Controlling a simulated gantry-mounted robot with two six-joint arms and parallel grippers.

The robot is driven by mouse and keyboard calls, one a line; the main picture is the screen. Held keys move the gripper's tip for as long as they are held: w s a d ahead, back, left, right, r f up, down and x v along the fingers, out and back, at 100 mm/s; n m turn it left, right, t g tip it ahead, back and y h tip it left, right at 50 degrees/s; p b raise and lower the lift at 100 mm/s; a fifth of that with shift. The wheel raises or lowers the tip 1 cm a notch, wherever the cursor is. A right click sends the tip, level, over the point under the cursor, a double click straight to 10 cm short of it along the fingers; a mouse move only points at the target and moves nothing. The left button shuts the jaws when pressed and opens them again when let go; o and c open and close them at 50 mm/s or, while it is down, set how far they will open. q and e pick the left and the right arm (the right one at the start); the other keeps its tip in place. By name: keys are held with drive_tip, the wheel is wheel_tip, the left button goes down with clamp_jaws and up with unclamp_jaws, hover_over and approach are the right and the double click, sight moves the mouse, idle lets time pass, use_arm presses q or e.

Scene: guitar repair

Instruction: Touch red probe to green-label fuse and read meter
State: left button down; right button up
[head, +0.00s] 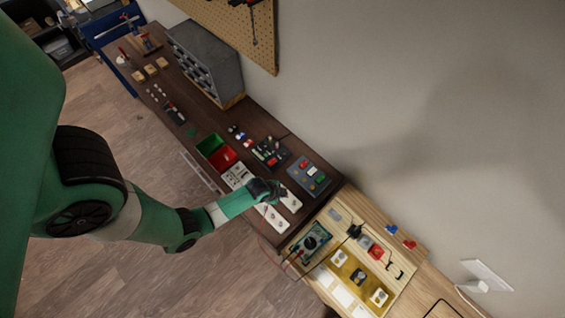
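My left arm reaches in from the left, and its dark gripper (266,190) is above the white cards near the front of the dark bench. The gripper is too small to show whether it is open or shut, or what it holds. White cards (273,218) with small parts lie just below and beside it. The meter (310,242), with a black dial, lies on the light wood bench to the lower right. A thin red lead (262,238) runs between the gripper area and the meter. The red probe's tip and any green fuse label cannot be made out. My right gripper is out of view.
A green and red bin (217,153) stands left of the cards. A grey panel with coloured buttons (309,175) is behind them. A yellow mat (352,283) with several parts lies right of the meter. A grey drawer cabinet (205,62) stands at the back.

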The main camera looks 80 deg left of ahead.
use_arm(q)
drive_tip(key=shift+f+b, duration=0.4)
drive_tip(key=shift+f, duration=0.1)
idle(2.6)
wheel_tip(320, 180, up, 3)
drive_tip(key=p, duration=0.3)
drive_tip(key=shift+r, duration=0.15)
drive_tip(key=shift+r+p, duration=1.05)
drive_tip(key=shift+r, duration=0.35)
drive_tip(key=shift+f, duration=0.1)
